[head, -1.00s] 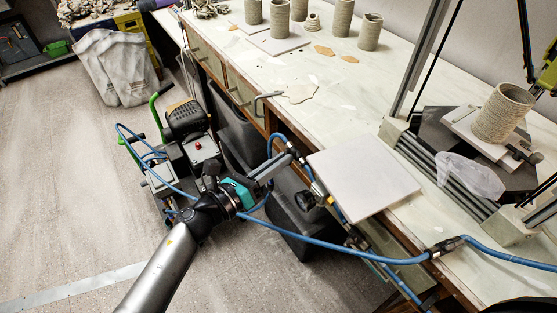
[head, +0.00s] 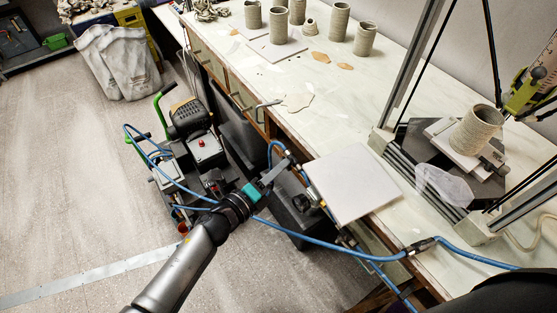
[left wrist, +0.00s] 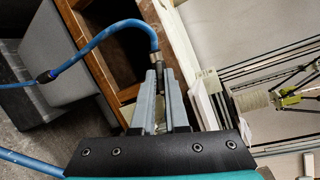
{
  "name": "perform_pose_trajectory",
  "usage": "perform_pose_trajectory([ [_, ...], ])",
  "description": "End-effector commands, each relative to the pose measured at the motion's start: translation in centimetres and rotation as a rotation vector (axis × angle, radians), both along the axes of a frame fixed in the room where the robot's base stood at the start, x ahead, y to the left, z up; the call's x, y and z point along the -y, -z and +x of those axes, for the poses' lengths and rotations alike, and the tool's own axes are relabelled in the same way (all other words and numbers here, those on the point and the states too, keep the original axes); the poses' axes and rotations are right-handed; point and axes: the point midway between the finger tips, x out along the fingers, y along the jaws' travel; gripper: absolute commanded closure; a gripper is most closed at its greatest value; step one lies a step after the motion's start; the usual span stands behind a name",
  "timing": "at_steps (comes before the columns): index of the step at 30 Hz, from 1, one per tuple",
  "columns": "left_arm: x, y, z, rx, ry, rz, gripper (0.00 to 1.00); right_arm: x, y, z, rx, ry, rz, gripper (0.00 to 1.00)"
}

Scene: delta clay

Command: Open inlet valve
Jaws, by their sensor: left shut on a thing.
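My left gripper (head: 283,166) is at the near edge of the bench, below the blue hose's bend. In the left wrist view its two grey fingers (left wrist: 161,103) are shut on a thin dark part at the metal end of the blue hose (left wrist: 122,26). This part looks like the inlet valve or its lever, but the fingers hide most of it, so its angle cannot be told. In the head view the hose's end fitting (head: 281,147) sits just above the fingertips. My right gripper is not in view.
A pale square board (head: 350,180) lies on the bench (head: 285,80) just right of the gripper. A compressor (head: 195,140) stands on the floor at left. Another blue hose (head: 330,243) passes below the gripper. A printer with a clay pot (head: 474,130) stands at right.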

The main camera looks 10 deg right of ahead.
Motion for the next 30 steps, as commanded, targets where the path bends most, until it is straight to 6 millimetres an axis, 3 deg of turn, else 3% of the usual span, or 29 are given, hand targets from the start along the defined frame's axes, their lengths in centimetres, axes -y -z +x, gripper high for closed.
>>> perform_pose_trajectory([
  [9, 0.0, -0.1, 0.0, -0.134, -0.037, -0.053, 1.00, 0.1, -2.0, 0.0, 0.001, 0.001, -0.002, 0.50],
  [27, 0.0, 0.0, 0.0, -0.170, -0.048, -0.070, 1.00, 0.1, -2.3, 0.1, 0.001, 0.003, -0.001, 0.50],
  [28, 0.0, 0.0, 0.0, -0.170, -0.048, -0.070, 0.87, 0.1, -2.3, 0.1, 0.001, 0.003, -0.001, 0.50],
  [30, 0.0, 0.0, 0.0, -0.170, -0.048, -0.070, 0.79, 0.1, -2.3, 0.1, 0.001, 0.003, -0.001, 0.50],
])
